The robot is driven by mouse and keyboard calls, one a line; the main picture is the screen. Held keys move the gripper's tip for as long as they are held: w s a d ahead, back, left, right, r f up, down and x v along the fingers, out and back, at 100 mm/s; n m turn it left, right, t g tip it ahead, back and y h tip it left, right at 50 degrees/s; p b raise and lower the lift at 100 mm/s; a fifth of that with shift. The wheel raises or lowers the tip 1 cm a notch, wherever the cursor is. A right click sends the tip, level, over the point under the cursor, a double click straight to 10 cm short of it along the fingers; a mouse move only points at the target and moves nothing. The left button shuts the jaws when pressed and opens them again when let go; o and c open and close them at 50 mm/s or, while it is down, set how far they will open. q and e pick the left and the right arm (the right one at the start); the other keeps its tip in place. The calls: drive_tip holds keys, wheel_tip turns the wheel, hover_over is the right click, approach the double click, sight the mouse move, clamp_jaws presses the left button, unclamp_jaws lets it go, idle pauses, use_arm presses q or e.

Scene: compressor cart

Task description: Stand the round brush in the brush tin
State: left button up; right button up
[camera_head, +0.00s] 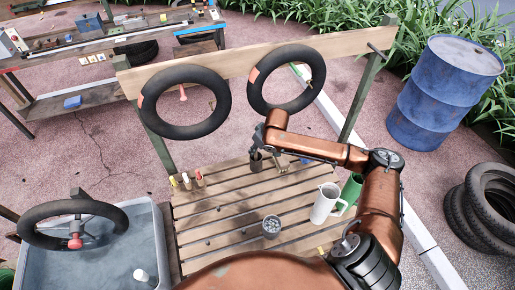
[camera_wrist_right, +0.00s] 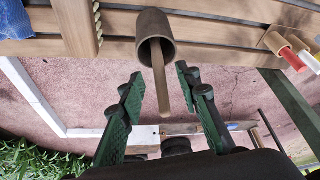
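The dark brush tin (camera_head: 256,164) stands at the back of the slatted bench; in the right wrist view the tin (camera_wrist_right: 148,22) shows its open mouth. A tan handle (camera_wrist_right: 159,78), apparently the round brush's, sticks out of the tin, slightly tilted. Its lower end is hidden inside. My right gripper (camera_head: 260,145) is just above the tin. In the right wrist view my right gripper (camera_wrist_right: 158,82) is open, its green-padded fingers apart on either side of the handle, with gaps to both. My left gripper is not in view.
A grey cup of small parts (camera_head: 271,227), a white jug (camera_head: 326,204) and a green container (camera_head: 352,188) stand on the bench. Capped tubes (camera_head: 187,181) stand at its left edge. A blue-grey tub (camera_head: 110,262) is at left.

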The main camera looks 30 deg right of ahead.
drive_tip(key=v, duration=1.2)
drive_tip(key=shift+w+r, duration=0.1)
idle(0.7)
